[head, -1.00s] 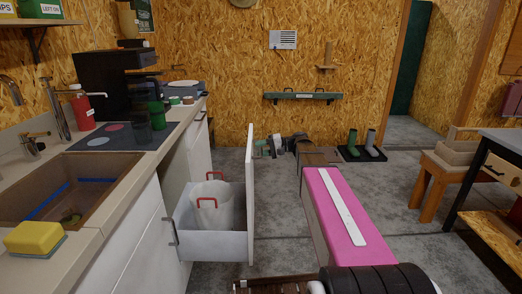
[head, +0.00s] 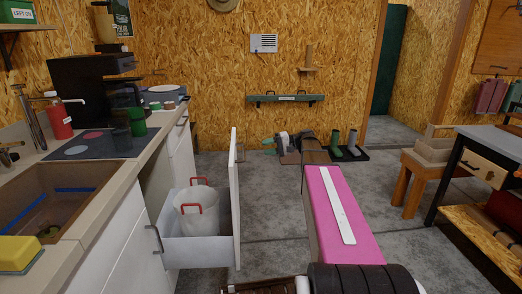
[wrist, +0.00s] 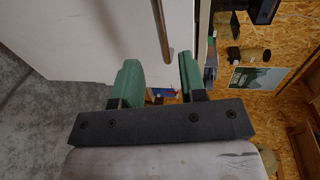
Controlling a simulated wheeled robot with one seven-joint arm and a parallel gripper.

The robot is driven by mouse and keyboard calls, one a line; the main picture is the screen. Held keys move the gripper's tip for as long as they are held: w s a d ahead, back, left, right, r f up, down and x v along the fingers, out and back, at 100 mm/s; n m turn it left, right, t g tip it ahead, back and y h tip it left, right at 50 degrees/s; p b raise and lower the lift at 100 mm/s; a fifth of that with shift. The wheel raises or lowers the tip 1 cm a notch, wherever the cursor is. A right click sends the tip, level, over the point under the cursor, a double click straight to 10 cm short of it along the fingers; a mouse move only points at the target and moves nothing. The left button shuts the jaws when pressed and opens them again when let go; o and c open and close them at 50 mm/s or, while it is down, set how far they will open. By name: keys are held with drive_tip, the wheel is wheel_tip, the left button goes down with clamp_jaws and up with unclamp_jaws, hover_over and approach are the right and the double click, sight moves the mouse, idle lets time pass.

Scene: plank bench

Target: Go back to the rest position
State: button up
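My gripper (wrist: 160,85) shows in the wrist view with its two green fingers apart and nothing between them. A white cabinet front with a metal bar handle (wrist: 160,28) lies beyond the fingers there; I cannot tell whether a finger touches it. In the head view my arm, with its pink link, stretches forward over the floor right of the open drawer.
The white drawer (head: 205,250) stands pulled out with a white bin (head: 199,212) with red handles in it. The counter (head: 100,190) with a sink runs along the left. A wooden stool (head: 410,180) and a workbench (head: 490,145) stand at right. Boots (head: 345,145) stand by the back wall.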

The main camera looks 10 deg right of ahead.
idle(0.3)
drive_tip(key=s+a+f+m+h, duration=0.1)
drive_tip(key=s+a+f+h, duration=0.2)
drive_tip(key=f, duration=0.4)
drive_tip(key=s+a+f+h, duration=0.1)
drive_tip(key=s+f+h, duration=0.2)
drive_tip(key=s+f, duration=0.4)
drive_tip(key=s+d+f+n+g+h, duration=0.1)
drive_tip(key=s+d+f+n+h, duration=0.1)
drive_tip(key=s+f+h, duration=0.7)
wheel_tip(320, 180, down, 3)
drive_tip(key=shift+s+d+f+h, duration=0.1)
drive_tip(key=shift+s+d+h, duration=0.3)
drive_tip(key=shift+s+d, duration=0.55)
